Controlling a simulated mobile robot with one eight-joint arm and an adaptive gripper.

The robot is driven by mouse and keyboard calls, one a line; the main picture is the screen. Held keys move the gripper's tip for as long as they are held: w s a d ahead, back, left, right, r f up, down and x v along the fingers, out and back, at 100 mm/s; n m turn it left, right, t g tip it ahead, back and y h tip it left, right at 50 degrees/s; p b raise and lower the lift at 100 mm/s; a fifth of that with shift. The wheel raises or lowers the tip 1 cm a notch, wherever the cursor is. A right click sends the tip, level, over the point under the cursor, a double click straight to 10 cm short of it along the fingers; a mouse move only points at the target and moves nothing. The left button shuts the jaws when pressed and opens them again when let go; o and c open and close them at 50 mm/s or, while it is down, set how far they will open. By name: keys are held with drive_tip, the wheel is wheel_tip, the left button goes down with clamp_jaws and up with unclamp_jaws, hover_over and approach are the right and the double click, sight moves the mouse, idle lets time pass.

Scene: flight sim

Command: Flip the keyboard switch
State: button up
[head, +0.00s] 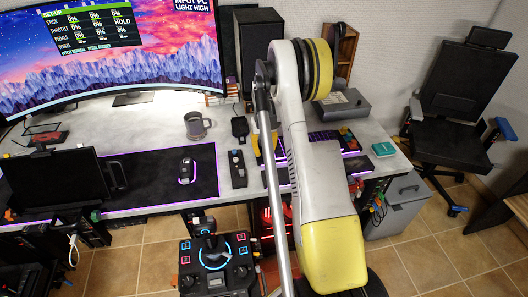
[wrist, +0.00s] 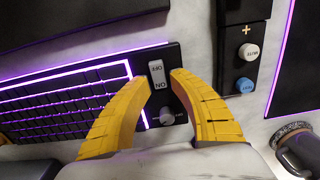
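The keyboard (wrist: 65,105) has dark keys and a glowing purple edge in the wrist view. A small light-grey rocker switch (wrist: 157,73) marked OFF and ON sits on a dark panel at the keyboard's right end. A round grey knob (wrist: 168,117) is just below the switch. My gripper (wrist: 156,80) is open, with its yellow fingers apart on either side of the switch's lower part. Nothing is held between them. Whether the fingers touch the panel cannot be told. In the head view, my arm hides part of the keyboard (head: 325,139).
A dark control box (wrist: 245,50) with a white and a blue button stands right of the switch. In the head view, a grey mug (head: 194,127), a mouse (head: 186,171) and a large curved monitor (head: 110,45) are on the desk. A black chair (head: 452,95) stands at right.

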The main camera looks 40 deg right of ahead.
clamp_jaws()
